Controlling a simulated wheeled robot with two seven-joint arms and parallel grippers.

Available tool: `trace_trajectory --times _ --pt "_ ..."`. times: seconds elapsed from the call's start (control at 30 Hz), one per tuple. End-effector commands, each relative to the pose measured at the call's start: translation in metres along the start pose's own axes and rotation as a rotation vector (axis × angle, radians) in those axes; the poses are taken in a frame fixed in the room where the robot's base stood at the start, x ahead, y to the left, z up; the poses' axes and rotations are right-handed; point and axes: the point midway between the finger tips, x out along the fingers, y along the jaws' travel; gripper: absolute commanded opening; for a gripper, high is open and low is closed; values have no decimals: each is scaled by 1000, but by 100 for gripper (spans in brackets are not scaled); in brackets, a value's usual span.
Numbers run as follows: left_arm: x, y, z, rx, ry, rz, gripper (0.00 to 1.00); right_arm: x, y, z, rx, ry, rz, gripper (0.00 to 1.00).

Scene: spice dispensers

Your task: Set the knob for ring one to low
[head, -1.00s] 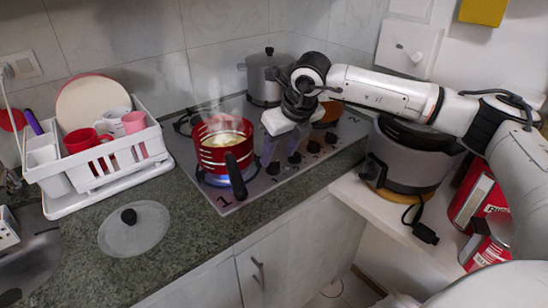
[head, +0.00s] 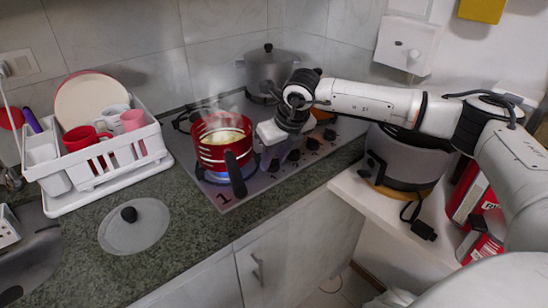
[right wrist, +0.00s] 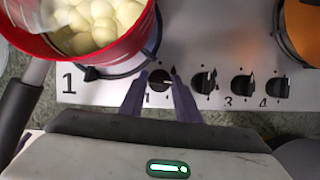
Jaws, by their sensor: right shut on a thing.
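The ring one knob (right wrist: 160,82) is black and round, on the front of the grey stove (head: 225,196). A small white mark shows on it in the right wrist view, pointing roughly right. My right gripper (right wrist: 159,73) is shut on this knob, with one purple finger on each side. In the head view, the right gripper (head: 271,154) reaches down over the knob and mostly hides it. A red pot (head: 208,156) of steaming pale, round food stands on ring one, over a blue flame (head: 214,178). My left gripper is out of view.
Several other knobs (head: 312,143) line the stove's front edge, right of the gripper. The red pot's black handle (head: 236,174) juts forward, left of the gripper. A grey pot (head: 270,72) stands behind. A glass lid (head: 134,228) and white dish rack (head: 105,172) are on the counter.

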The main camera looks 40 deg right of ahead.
Motion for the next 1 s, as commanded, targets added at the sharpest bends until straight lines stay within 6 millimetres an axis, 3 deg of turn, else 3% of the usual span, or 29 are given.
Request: trace_trajectory --times 0.27,1.0 --pt "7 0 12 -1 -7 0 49 3 1 -1 74 0 -31 8" --pt "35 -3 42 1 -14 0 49 1 4 2 514 -1 -213 8"
